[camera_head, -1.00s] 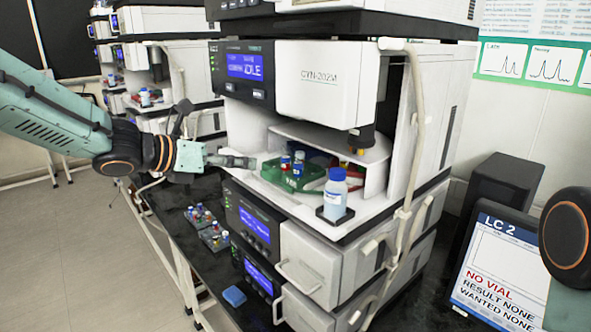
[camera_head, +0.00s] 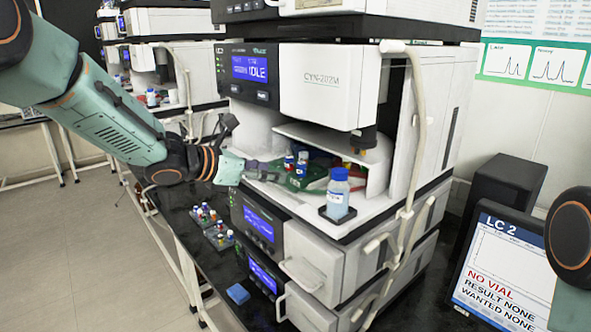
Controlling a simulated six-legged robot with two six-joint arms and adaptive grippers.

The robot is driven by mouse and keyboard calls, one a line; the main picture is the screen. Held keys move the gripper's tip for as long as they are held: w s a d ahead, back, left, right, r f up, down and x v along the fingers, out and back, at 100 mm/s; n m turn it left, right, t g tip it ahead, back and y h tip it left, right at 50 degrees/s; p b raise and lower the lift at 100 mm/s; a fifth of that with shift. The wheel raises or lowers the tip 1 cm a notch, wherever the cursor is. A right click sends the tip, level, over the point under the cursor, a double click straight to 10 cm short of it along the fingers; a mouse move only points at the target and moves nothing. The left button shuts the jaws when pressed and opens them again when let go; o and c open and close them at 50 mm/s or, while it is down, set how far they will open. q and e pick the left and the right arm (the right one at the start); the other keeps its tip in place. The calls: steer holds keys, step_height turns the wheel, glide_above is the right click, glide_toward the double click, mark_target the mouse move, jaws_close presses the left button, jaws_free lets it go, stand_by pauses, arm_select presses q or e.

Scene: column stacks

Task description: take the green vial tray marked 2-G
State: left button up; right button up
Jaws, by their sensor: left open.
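The green vial tray (camera_head: 318,181) sits in the open bay of the white CYN-202M unit, holding vials with red and blue caps. Its 2-G mark is too small to read. My left gripper (camera_head: 266,171) reaches in from the left with its fingers open, at the tray's left end. The fingers hide part of that end, and I cannot tell whether they touch it. My right gripper is out of view.
A blue-capped bottle (camera_head: 338,193) stands in a black holder at the bay's front right. A pale tube (camera_head: 416,130) hangs in front of the unit. Small vial racks (camera_head: 217,238) and a blue block (camera_head: 237,294) lie on the black bench. A monitor (camera_head: 505,275) stands right.

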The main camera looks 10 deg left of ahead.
arm_select(q)
steer(key=shift+w+d+f, duration=0.2)
steer(key=shift+w+d, duration=0.15)
steer(key=shift+w, duration=0.1)
steer(key=shift+w+f, duration=0.2)
steer(key=shift+w, duration=0.15)
steer(key=shift+s+a, duration=0.15)
steer(key=shift+a, duration=0.05)
steer(key=shift+c, duration=0.2)
steer(key=shift+s+d+r, duration=0.15)
steer(key=c, duration=0.3)
steer(key=shift+d, duration=0.1)
steer(key=c, duration=0.3)
jaws_close()
